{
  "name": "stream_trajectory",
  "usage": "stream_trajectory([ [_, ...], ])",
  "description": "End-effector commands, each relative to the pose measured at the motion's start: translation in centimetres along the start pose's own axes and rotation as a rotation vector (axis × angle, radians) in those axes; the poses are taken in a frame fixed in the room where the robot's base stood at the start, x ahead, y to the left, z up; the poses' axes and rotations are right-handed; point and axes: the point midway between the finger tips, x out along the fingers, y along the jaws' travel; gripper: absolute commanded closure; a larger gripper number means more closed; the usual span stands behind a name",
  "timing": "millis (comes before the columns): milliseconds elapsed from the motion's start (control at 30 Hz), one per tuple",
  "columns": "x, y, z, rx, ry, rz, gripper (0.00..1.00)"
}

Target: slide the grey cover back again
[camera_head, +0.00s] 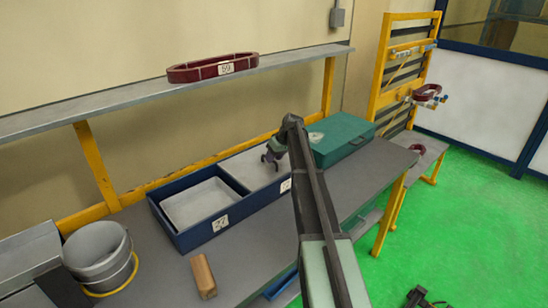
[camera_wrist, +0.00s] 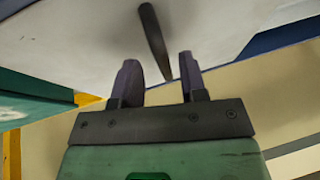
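The grey cover (camera_head: 247,166) lies over the right part of a long dark blue tray (camera_head: 188,238) on the workbench. The left part of the tray is uncovered and shows a light grey inside. My gripper (camera_head: 270,157) is over the cover, close to its far right part. In the wrist view, my gripper (camera_wrist: 158,60) is open, with a gap between its two fingers. A dark rod-like handle (camera_wrist: 152,30) stands out from the pale cover, its near end between the fingers in the picture. I cannot tell whether either finger touches it.
A green case (camera_head: 342,140) stands right of the tray. A grey bucket (camera_head: 100,255) and a wooden block (camera_head: 203,275) are at the left and front of the bench. A shelf (camera_head: 130,96) with a dark red coil (camera_head: 212,68) runs behind. The front of the bench is mostly clear.

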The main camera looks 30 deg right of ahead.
Motion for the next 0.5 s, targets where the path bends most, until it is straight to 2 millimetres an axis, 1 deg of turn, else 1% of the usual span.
stream_trajectory([
  [167,0.0,-0.1,0.0,0.000,0.000,-0.001,0.61],
  [267,-0.6,-0.1,-0.1,0.000,0.000,-0.001,0.61],
  [367,-2.1,-0.2,-0.2,0.000,0.000,-0.001,0.61],
  [467,-4.5,-0.3,-0.4,0.000,0.000,0.000,0.61],
  [500,-5.6,-0.3,-0.4,0.000,0.000,0.000,0.61],
])
